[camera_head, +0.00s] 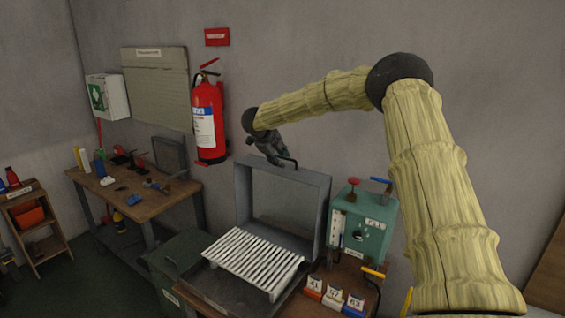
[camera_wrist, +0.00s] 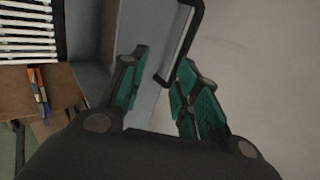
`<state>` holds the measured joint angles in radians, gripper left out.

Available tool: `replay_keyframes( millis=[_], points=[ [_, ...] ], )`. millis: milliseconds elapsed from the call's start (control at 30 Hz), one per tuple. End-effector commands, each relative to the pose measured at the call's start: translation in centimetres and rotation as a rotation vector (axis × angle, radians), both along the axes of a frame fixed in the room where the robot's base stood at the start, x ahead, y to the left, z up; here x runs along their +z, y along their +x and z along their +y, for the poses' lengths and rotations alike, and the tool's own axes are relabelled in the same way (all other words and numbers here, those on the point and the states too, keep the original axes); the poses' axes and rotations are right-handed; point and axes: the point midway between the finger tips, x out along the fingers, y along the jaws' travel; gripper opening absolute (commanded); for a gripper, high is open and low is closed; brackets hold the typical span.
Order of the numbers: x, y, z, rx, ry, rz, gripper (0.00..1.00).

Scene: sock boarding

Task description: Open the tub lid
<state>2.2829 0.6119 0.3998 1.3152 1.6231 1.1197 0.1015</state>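The tub lid (camera_head: 243,205) is a grey, shallow box-like panel. It stands upright at the back of the grey tub (camera_head: 225,290), with its hollow side facing me. White slats lie across the tub opening. A dark bar handle (camera_head: 290,161) sits at the lid's top edge. My gripper (camera_head: 273,157) is at the top edge beside this handle. In the wrist view my gripper (camera_wrist: 162,62) has its green-padded fingers apart. The handle (camera_wrist: 182,45) reaches in between them, and I cannot tell whether either finger touches it.
A green control box (camera_head: 370,225) stands right of the tub, with numbered cards (camera_head: 333,297) in front. A dark green bin (camera_head: 185,255) is at left. A fire extinguisher (camera_head: 209,122) hangs on the wall. A workbench (camera_head: 150,208) with tools stands further left.

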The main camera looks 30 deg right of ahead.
Motion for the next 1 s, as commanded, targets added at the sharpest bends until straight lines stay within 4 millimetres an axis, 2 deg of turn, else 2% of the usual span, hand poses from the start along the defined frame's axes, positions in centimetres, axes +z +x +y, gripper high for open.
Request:
replay_keyframes(
  millis=[200, 400, 600, 900, 1000],
  points=[
    [3.4, -0.9, 2.3, 0.002, 0.0, -0.003, 0.32],
    [5.5, -1.6, 3.9, 0.001, 0.001, -0.001, 0.32],
    [6.5, -1.9, 4.7, 0.001, 0.0, -0.001, 0.32],
    [6.6, -2.0, 4.8, 0.001, 0.0, -0.001, 0.32],
    [6.5, -2.0, 4.8, 0.002, -0.001, 0.0, 0.13]
  ],
)
